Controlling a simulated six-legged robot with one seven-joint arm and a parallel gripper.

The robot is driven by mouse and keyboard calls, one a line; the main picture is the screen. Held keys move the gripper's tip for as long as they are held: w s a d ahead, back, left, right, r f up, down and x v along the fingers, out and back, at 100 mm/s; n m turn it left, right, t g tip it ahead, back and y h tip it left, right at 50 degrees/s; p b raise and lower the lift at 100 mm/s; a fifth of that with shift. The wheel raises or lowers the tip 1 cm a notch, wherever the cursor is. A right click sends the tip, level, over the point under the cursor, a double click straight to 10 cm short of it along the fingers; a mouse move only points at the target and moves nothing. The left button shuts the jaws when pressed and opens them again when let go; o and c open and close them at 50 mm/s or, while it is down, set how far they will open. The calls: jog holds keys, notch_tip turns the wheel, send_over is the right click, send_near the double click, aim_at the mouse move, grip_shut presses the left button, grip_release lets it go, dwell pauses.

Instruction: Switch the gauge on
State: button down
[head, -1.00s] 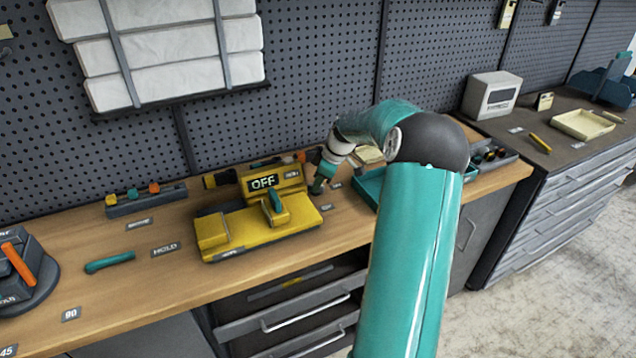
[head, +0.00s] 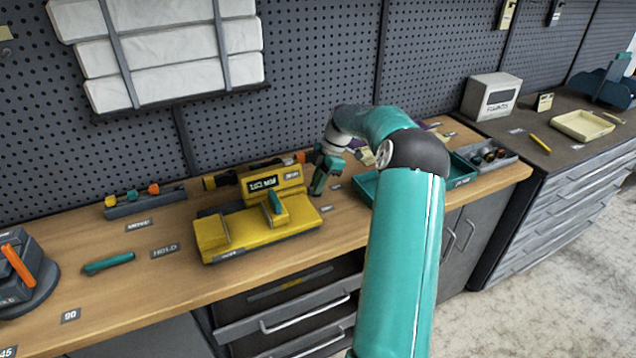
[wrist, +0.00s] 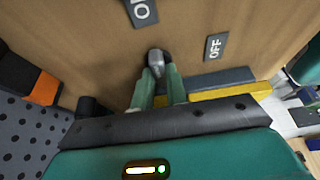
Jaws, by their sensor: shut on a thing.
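The yellow gauge (head: 258,235) sits on the wooden bench. Its lit display (head: 263,184) shows characters too blurred to read surely, perhaps ending in "MM". My gripper (head: 318,190) is down at the bench, just right of the gauge. In the wrist view my gripper (wrist: 159,88) is shut on a small grey switch lever (wrist: 156,60); the fingers hide its lower part. An OFF label (wrist: 216,47) lies to the right of the lever. Another label (wrist: 141,12), starting with "O" and cut off by the frame, lies above it.
A teal tray (head: 364,187) stands right of my gripper, partly behind my arm. A teal handle-like piece (head: 108,263) lies on the bench at left. A dark device with an orange lever (head: 22,268) stands at far left. Pegboard rises behind.

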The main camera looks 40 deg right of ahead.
jog(key=shift+w+a, duration=0.1)
dwell(0.3)
jog(key=c, duration=1.4)
grip_release()
jog(key=v, duration=1.3)
jog(key=shift+r, duration=0.35)
